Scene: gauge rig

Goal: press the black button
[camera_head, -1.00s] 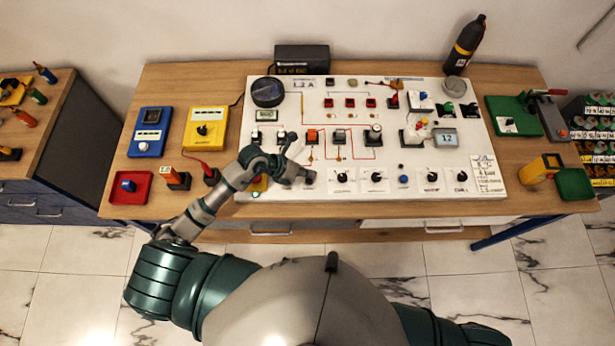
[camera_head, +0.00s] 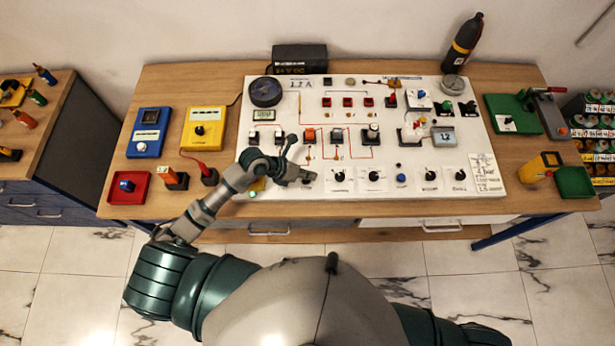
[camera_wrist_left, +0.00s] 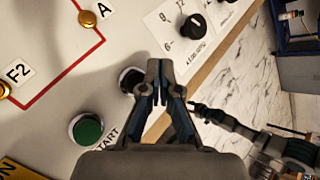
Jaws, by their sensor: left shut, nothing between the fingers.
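The black button (camera_wrist_left: 129,80), a dark cap in a pale ring, sits on the white panel (camera_head: 480,120) in the left wrist view. My left gripper (camera_wrist_left: 159,68) is shut and empty, with its fingertips partly in front of the button's right side. I cannot tell whether they touch it. In the head view, my left gripper (camera_head: 304,176) is over the panel's front left part and covers the button. My right gripper is not in view.
A green button (camera_wrist_left: 87,129) marked START is close by on the panel. A black knob (camera_wrist_left: 194,25) is beyond the fingertips. A yellow box (camera_head: 205,128) and a red tray (camera_head: 130,187) are left of the panel.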

